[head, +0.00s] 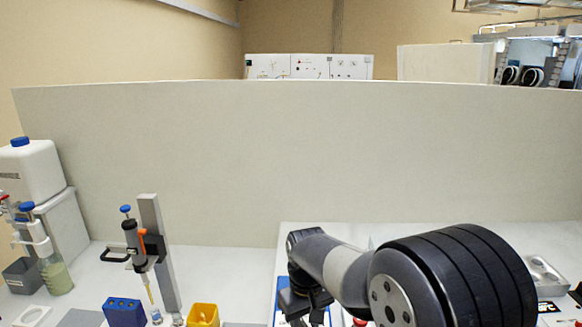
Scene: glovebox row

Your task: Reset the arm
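My arm (345,270) reaches in from the lower right of the head view, with its large dark ribbed joint nearest the camera. The forearm extends left to a wrist that bends down. My gripper (306,312) points down over a blue-edged item on the white worktop, near the bottom edge. Its fingertips are small, dark and partly cut off, so I cannot tell whether it is open or shut. Nothing is clearly visible between the fingers.
A pipette on a grey stand (158,250) is left of my arm. A blue rack (124,312) and yellow container (203,315) sit below it. A white jug (30,170) stands far left. A pale tray (545,272) lies right. A tall panel (300,150) closes the back.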

